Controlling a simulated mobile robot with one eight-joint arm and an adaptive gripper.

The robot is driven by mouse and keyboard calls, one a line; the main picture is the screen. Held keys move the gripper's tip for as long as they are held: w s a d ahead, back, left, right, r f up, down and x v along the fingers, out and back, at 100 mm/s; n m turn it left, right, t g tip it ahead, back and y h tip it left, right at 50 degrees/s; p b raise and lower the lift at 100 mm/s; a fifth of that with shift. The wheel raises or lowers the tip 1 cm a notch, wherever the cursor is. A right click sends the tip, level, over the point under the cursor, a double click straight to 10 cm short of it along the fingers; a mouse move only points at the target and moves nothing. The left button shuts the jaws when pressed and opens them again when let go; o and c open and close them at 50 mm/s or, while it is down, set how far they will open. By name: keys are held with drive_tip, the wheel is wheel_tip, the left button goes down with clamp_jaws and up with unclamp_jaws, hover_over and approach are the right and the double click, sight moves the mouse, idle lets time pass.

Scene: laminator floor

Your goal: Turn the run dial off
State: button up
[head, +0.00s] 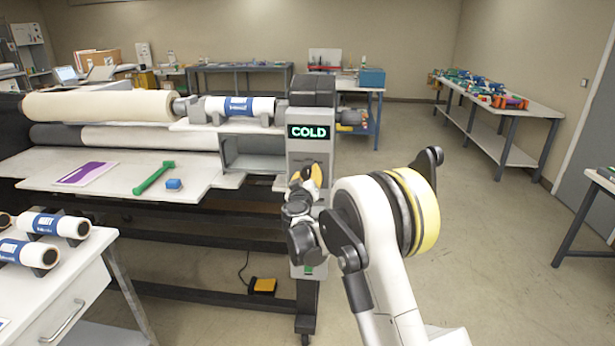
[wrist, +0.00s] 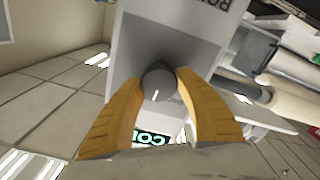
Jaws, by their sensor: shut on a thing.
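The run dial (wrist: 158,85) is a dark round knob with a short white mark, set on the light grey face of the control post (head: 298,155). In the wrist view the mark points down, roughly towards the display. My gripper (wrist: 160,78) has its yellow fingers on both sides of the knob, shut on it. In the head view my gripper (head: 313,176) is against the post below the display, and my wrist hides the dial. The display (head: 309,132) reads COLD in green letters.
The laminator with its rolls (head: 105,105) spreads left of the post. A yellow and black foot pedal (head: 262,286) is on the floor. The floor right of my arm is open.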

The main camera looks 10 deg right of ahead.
drive_tip(key=shift+n, duration=0.5)
drive_tip(key=o, duration=1.2)
drive_tip(key=v, duration=1.2)
